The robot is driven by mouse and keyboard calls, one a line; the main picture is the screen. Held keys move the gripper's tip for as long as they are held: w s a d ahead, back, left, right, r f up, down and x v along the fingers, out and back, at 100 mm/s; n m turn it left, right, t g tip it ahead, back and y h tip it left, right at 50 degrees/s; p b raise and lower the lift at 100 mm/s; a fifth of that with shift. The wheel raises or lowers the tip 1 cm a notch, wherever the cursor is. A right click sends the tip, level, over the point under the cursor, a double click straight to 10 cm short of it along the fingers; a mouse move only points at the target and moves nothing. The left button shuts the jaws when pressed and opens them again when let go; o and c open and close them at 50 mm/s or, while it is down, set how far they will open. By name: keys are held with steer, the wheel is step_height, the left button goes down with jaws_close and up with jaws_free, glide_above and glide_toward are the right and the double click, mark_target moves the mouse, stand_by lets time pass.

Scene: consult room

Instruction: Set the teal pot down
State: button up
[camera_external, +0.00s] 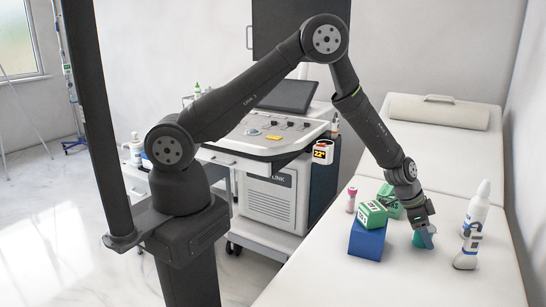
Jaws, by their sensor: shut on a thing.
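The teal pot (419,241) is small and sits between the jaws of my gripper (427,229). My gripper points down over the white couch top (330,284) and is shut on the pot, whose upper part is partly hidden by the jaws. The pot is low, close to the couch top. I cannot tell from this view whether its base touches the surface.
Left of the pot stands a blue box (367,241) with a green box (373,215) on it. Another green box (388,194) and a pink bottle (351,200) are behind. A white bottle (477,208) and grey-white device (468,249) stand right. The couch's near part is clear.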

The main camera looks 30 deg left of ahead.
steer(key=shift+f, duration=0.35)
steer(key=shift+f, duration=0.1)
steer(key=o, duration=0.7)
steer(key=shift+c, duration=0.2)
steer(key=shift+a+r, duration=0.1)
steer(key=shift+r, duration=0.25)
steer(key=v, duration=1.1)
steer(key=shift+r, duration=0.2)
steer(key=shift+s+a, duration=0.1)
